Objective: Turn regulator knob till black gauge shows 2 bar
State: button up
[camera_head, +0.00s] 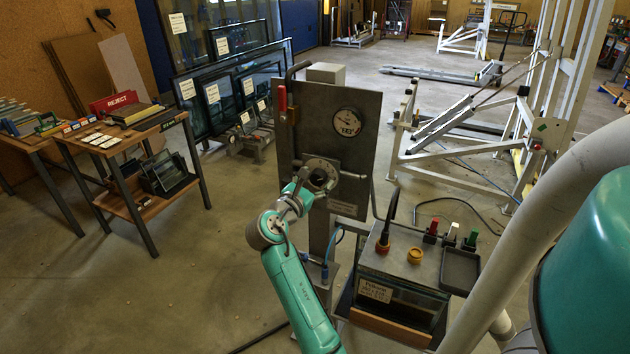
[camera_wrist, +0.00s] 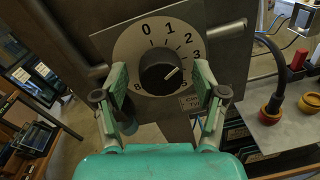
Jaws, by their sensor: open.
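The regulator knob (camera_wrist: 160,74) is round and black, with a white pointer line aimed to the upper right, near the 3. It sits at the centre of a round pale dial plate (camera_wrist: 134,46) with numerals. My gripper (camera_wrist: 159,66) is open, its green fingers to the left and right of the knob; I cannot tell whether they touch it. In the head view my gripper (camera_head: 308,186) is at the dial and mostly hides the knob. A round, pale-faced gauge (camera_head: 347,122) is on the metal panel (camera_head: 355,165) above; its needle is too small to read.
A red-handled lever (camera_head: 282,98) is at the panel's upper left. A bench box (camera_head: 402,262) with coloured knobs and a dark tray (camera_head: 460,270) stands to the right. A table with a red REJECT sign (camera_head: 113,102) is at left. Open floor lies between.

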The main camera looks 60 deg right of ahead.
jog(key=a, duration=1.2)
jog(key=shift+r, duration=0.2)
jog(key=shift+s, duration=0.1)
